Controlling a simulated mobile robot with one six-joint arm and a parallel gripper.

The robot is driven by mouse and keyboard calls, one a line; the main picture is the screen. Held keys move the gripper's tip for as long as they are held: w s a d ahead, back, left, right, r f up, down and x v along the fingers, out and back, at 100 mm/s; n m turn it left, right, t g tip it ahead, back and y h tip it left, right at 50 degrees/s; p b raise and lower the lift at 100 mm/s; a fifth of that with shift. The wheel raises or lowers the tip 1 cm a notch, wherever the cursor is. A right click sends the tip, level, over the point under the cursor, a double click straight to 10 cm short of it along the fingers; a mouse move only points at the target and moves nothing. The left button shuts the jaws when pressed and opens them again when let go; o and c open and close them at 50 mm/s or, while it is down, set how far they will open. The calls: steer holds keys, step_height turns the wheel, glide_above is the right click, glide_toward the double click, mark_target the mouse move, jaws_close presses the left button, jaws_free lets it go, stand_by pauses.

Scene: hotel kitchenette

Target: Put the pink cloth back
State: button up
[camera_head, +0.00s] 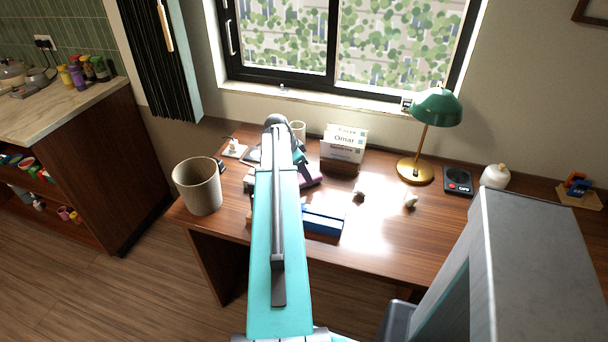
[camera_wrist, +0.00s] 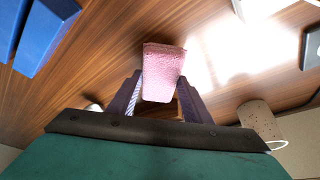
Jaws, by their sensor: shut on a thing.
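The pink cloth (camera_wrist: 163,70) is a small, folded-looking, textured block in the wrist view. My gripper (camera_wrist: 160,82) is shut on it, with one dark finger at each side. The wooden desk top (camera_wrist: 110,65) shows behind the cloth; I cannot tell how far the cloth is above it. In the head view my arm covers much of the middle of the desk (camera_head: 385,235). Only a pinkish-purple patch shows there, just right of my arm's end, and I cannot tell whether it is cloth or finger.
A blue tray-like object (camera_head: 323,220) lies near the desk's front. A beige bin (camera_head: 197,187) stands at left. A card holder (camera_head: 342,150), a green lamp (camera_head: 437,108) and a white cup (camera_head: 298,130) stand behind. Small white pieces (camera_head: 410,201) lie right of centre.

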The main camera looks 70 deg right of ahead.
steer(key=shift+f, duration=0.35)
steer(key=shift+f, duration=0.15)
steer(key=o, duration=1)
steer(key=shift+r, duration=0.25)
steer(key=b+v, duration=0.1)
steer(key=v, duration=1.1)
steer(key=shift+b, duration=0.35)
steer(key=shift+f, duration=0.1)
